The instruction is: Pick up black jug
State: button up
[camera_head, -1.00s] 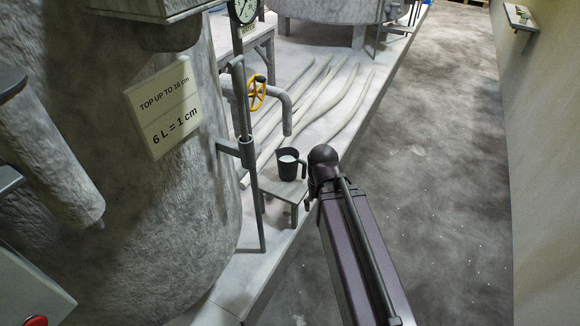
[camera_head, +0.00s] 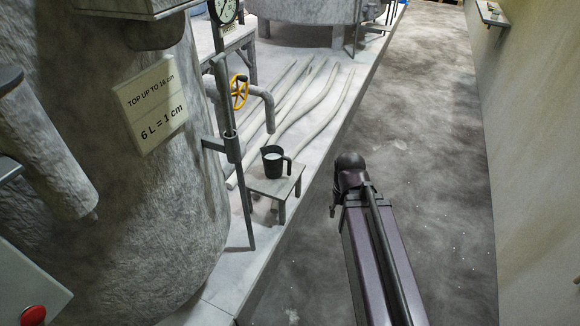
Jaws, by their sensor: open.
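The black jug (camera_head: 273,163) stands upright on a small grey stool (camera_head: 262,187), below the open end of a bent grey pipe (camera_head: 268,108). Its handle faces right, and something pale shows inside its mouth. My dark arm rises from the bottom of the view to a rounded joint, to the right of the jug and apart from it. My gripper cannot be made out; only a small dark tip shows at the arm's left side, and I cannot tell what part it is.
A large grey tank (camera_head: 130,210) with a sign (camera_head: 150,103) fills the left. A thin upright post (camera_head: 240,190) with a gauge (camera_head: 224,10) stands left of the stool. A yellow valve wheel (camera_head: 239,92) is behind. The floor (camera_head: 430,150) on the right is open up to the wall.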

aim_at(273, 156)
jog(key=z, duration=0.25)
jog(key=k, duration=0.55)
jog(key=z, duration=1)
jog(key=k, duration=0.65)
jog(key=z, duration=0.35)
jog(key=i, duration=1.05)
jog(key=u, duration=0.35)
jog(key=i, duration=0.75)
jog(key=u, duration=1.1)
jog(key=i, duration=0.9)
jog(key=u, duration=0.5)
